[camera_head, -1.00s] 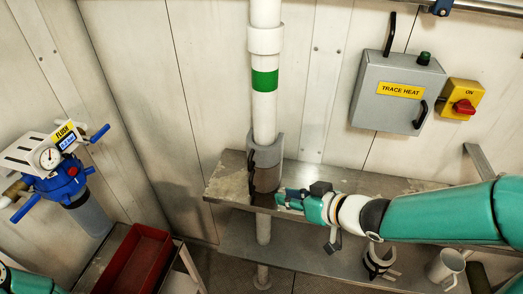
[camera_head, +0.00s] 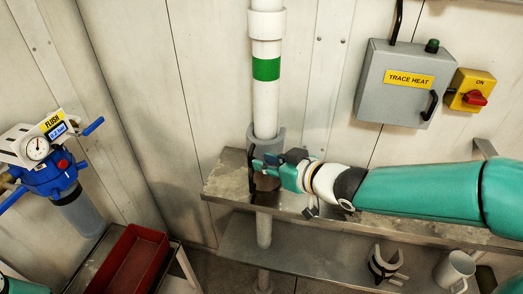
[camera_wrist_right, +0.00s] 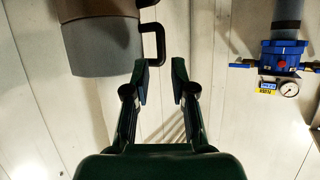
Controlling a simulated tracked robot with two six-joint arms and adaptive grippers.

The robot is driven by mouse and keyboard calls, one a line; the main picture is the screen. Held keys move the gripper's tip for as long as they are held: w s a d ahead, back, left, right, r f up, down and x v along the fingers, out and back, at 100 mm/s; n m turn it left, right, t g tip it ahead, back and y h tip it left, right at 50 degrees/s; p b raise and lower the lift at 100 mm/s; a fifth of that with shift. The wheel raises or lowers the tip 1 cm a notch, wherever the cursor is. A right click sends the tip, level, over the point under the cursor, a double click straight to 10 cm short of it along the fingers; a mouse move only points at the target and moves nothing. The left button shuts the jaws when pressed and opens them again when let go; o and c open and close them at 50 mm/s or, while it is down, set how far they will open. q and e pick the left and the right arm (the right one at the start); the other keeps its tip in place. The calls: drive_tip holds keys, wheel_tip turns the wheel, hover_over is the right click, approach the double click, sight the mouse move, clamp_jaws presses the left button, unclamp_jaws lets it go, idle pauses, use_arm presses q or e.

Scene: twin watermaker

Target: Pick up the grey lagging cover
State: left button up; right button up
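The grey lagging cover (camera_head: 281,140) sits around the white pipe just above the upper metal shelf. Its lower part is partly hidden by my right gripper in the head view. In the right wrist view the cover (camera_wrist_right: 100,47) is a grey cylinder at the upper left, with a black handle (camera_wrist_right: 158,40) on its side. My right gripper (camera_head: 262,166) is at the handle side of the cover. In the right wrist view its two fingers (camera_wrist_right: 160,75) are apart and empty, with the handle just beyond the tips, slightly left. My left gripper is not in view.
A grey C-shaped piece (camera_head: 386,265) and a white mug (camera_head: 454,269) stand on the lower shelf. A trace heat box (camera_head: 402,85) and yellow switch (camera_head: 471,91) are on the wall. A blue flush unit (camera_head: 50,178) and red tray (camera_head: 132,266) are at left.

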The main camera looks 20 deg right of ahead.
sight(256, 148)
drive_tip(key=x, duration=0.5)
drive_tip(key=shift+w+a+f, duration=0.1)
drive_tip(key=shift+f, duration=0.3)
clamp_jaws()
drive_tip(key=shift+r, duration=0.1)
